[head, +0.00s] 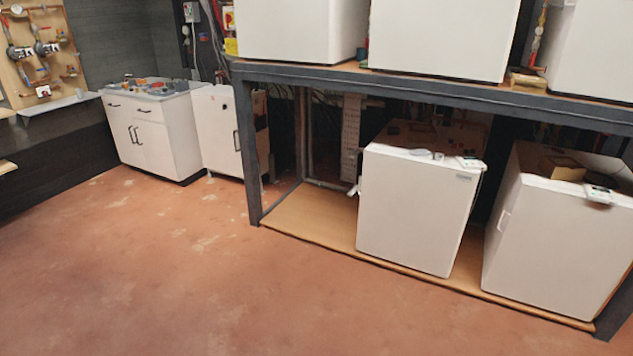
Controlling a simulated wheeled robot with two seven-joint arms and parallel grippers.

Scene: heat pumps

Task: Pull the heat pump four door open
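Several white box-shaped heat pump units stand on a two-level rack. On the lower board, one unit (412,215) stands near the middle and another (545,250) stands at the right. On the upper level are a left unit (295,28), a middle unit (440,38) and a right unit (592,50), all cut off by the top of the picture. No number is readable, so I cannot tell which is heat pump four. The visible fronts look closed. Neither of my grippers is in view.
The dark metal rack frame (400,92) has a post (247,150) at its left front corner. The lower wooden board (305,213) is bare at its left end. White cabinets (150,135) stand at the back left. The reddish floor (200,270) in front is clear.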

